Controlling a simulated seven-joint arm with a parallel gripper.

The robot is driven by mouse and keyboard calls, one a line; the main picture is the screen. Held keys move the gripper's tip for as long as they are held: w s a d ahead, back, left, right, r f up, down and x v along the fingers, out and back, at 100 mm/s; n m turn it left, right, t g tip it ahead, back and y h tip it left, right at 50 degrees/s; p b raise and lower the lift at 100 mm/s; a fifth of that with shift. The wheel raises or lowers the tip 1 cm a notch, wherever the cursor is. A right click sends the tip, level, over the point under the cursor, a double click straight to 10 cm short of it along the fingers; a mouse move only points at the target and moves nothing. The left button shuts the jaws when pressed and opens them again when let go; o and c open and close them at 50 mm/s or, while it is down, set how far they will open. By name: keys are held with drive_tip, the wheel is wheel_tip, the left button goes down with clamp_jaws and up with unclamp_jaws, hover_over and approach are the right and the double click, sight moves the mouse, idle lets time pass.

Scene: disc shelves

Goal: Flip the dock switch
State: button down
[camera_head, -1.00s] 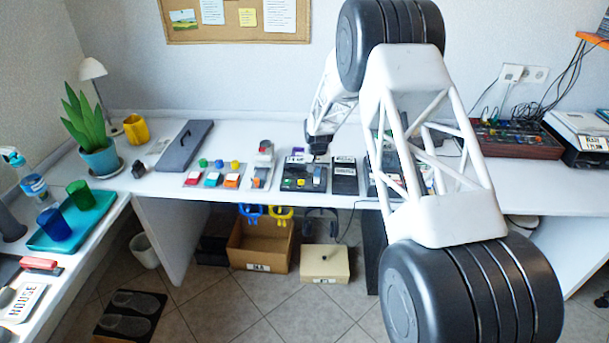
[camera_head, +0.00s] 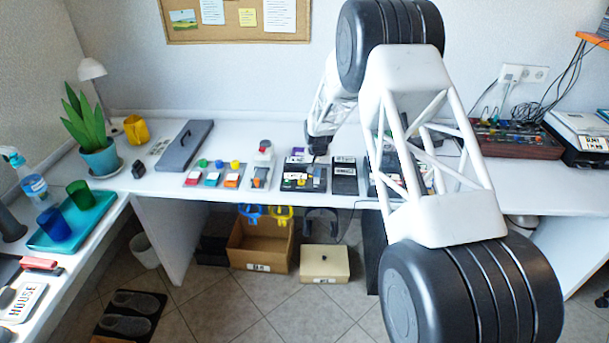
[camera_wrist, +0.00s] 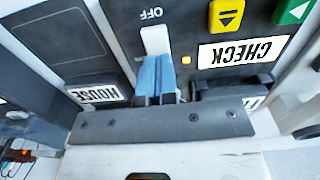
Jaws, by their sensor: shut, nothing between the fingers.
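In the wrist view, a white switch lever (camera_wrist: 155,40) stands on a dark panel (camera_wrist: 185,18) beside the word OFF, which appears upside down. My gripper (camera_wrist: 155,62) is shut and empty, its blue fingertips against or just in front of the lever; I cannot tell whether they touch. A small orange light (camera_wrist: 186,60) glows beside them. In the head view, my gripper (camera_head: 316,156) is low over the right part of the dark panel (camera_head: 290,187) on the desk. The lever is too small to tell there.
A yellow button (camera_wrist: 227,14), a green button (camera_wrist: 293,10) and a CHECK label (camera_wrist: 243,52) are close to the lever. A HOUSE label (camera_wrist: 97,93) marks a neighbouring dark unit. In the head view, a row of coloured buttons (camera_head: 218,165) lies to the left on the desk.

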drive_tip(key=shift+r, duration=3.25)
drive_tip(key=shift+s+d+r, duration=0.15)
drive_tip(key=shift+r, duration=0.25)
drive_tip(key=s+d+r, duration=0.4)
drive_tip(key=s+r, duration=0.5)
drive_tip(key=s+d+r+t, duration=0.1)
drive_tip(key=s+d+r, duration=0.4)
drive_tip(key=s+r, duration=0.3)
drive_tip(key=s+d+r, duration=0.4)
drive_tip(key=s+r, duration=0.5)
drive_tip(key=s+d, duration=0.2)
drive_tip(key=s, duration=1)
drive_tip(key=s+d+r+t, duration=0.1)
drive_tip(key=s+d, duration=0.2)
drive_tip(key=s, duration=0.8)
drive_tip(key=s+d, duration=0.2)
drive_tip(key=s, duration=1)
drive_tip(key=shift+s+d+r+t, duration=0.3)
drive_tip(key=shift+r, duration=0.1)
